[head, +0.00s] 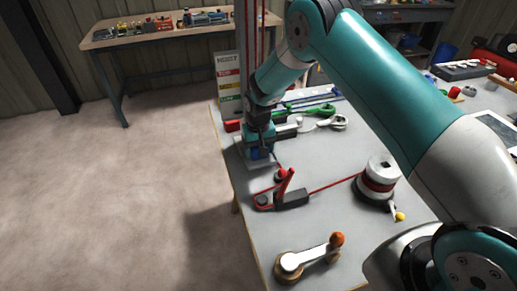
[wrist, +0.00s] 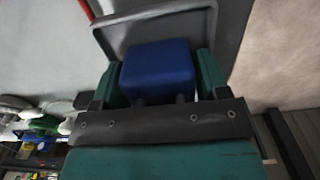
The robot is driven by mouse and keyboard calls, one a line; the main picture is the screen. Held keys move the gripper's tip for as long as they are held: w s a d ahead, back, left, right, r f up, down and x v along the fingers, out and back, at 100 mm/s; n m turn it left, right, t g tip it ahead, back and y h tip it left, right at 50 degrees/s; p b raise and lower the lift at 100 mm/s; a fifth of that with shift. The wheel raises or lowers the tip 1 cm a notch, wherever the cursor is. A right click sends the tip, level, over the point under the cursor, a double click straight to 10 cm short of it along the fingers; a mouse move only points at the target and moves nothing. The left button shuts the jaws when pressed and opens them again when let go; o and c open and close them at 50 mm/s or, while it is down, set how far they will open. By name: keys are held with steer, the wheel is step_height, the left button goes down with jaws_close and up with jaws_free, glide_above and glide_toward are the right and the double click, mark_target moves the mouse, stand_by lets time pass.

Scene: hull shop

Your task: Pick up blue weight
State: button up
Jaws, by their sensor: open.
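The blue weight (wrist: 158,68) is a blue block with rounded edges, seen close up in the wrist view. It sits over a grey tray-like plate (wrist: 118,38). My gripper (wrist: 160,78) is open, with one teal finger on each side of the weight. Narrow gaps seem to show beside it, and I cannot tell whether either finger touches it. In the head view the gripper (head: 258,146) points down at the table's left edge. The weight (head: 259,154) shows there only as a small blue patch, mostly hidden by the gripper.
A red lever (head: 287,185) with a red rope runs to a white and red drum (head: 379,180). A crank with an orange knob (head: 337,239) lies at the front. Open floor lies left of the table.

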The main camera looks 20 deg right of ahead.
steer(key=c, duration=0.9)
steer(key=shift+r, duration=0.1)
